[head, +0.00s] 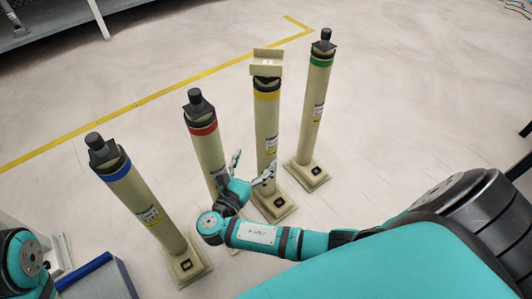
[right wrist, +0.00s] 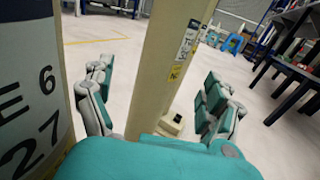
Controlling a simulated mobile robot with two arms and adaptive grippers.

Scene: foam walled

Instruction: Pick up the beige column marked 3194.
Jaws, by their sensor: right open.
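Four beige columns stand upright on square bases: one with a blue band (head: 138,192), one with a red band (head: 207,143), one with a yellow band (head: 266,118) and one with a green band (head: 314,95). No marking 3194 is readable on any of them. My right gripper (head: 253,166) is open, low by the red-banded and yellow-banded columns, its fingers towards the yellow-banded one. In the right wrist view, a beige column (right wrist: 161,85) rises between the spread fingers, with no visible grip. My left gripper is outside the view.
A close column surface (right wrist: 25,85) with partly cut-off digits fills the left of the right wrist view. A yellow floor line (head: 150,98) runs behind the columns. A grey-blue box (head: 98,280) is at the lower left. Pale floor is clear at the right.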

